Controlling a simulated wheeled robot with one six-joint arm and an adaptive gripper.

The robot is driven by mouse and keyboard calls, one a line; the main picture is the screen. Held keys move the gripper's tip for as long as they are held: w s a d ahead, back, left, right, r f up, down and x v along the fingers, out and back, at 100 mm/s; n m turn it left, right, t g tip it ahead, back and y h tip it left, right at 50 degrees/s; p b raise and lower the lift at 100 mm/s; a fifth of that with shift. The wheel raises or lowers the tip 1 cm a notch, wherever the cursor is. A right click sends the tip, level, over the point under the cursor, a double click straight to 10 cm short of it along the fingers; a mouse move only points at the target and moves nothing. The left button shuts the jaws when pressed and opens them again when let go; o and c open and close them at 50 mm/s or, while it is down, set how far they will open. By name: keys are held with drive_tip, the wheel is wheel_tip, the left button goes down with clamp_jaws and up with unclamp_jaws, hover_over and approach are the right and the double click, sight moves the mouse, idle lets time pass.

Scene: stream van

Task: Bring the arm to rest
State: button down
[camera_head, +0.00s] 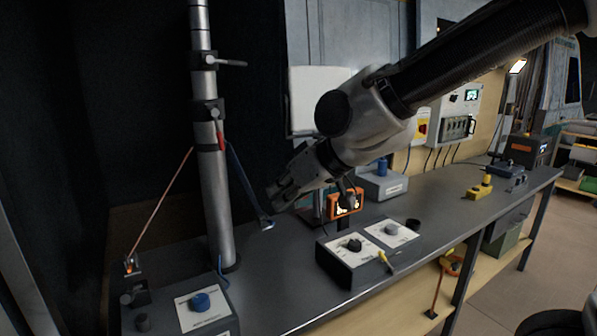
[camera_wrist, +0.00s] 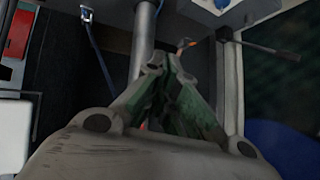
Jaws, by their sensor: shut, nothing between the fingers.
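My gripper (camera_head: 278,198) hangs in the air over the grey workbench (camera_head: 275,280), to the right of the upright metal pole (camera_head: 213,180). My arm reaches in from the upper right and is bent at the wrist. The fingers are shut and hold nothing. In the wrist view the gripper (camera_wrist: 168,62) fills the middle, with its two fingers converging near the pole (camera_wrist: 143,40). How far the fingertips are from the pole I cannot tell.
A box with two dials (camera_head: 342,266) and an orange-framed device (camera_head: 345,205) stand on the bench near my gripper. A blue-knobbed box (camera_head: 218,324) is at the front left. A blue strap (camera_head: 246,185) runs beside the pole. Bare bench top lies in front.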

drive_tip(key=s+d+m+h, duration=0.2)
drive_tip(key=s+d+m, duration=0.1)
drive_tip(key=d, duration=1)
drive_tip(key=s+d+m+h, duration=0.2)
drive_tip(key=s+d, duration=0.3)
drive_tip(key=d, duration=0.8)
drive_tip(key=s+d+m+g+h, duration=0.1)
drive_tip(key=s+d+m+h, duration=0.2)
drive_tip(key=d, duration=1)
drive_tip(key=shift+s+d+f+m+h, duration=0.35)
drive_tip(key=shift+s+h, duration=0.15)
drive_tip(key=shift+s, duration=0.35)
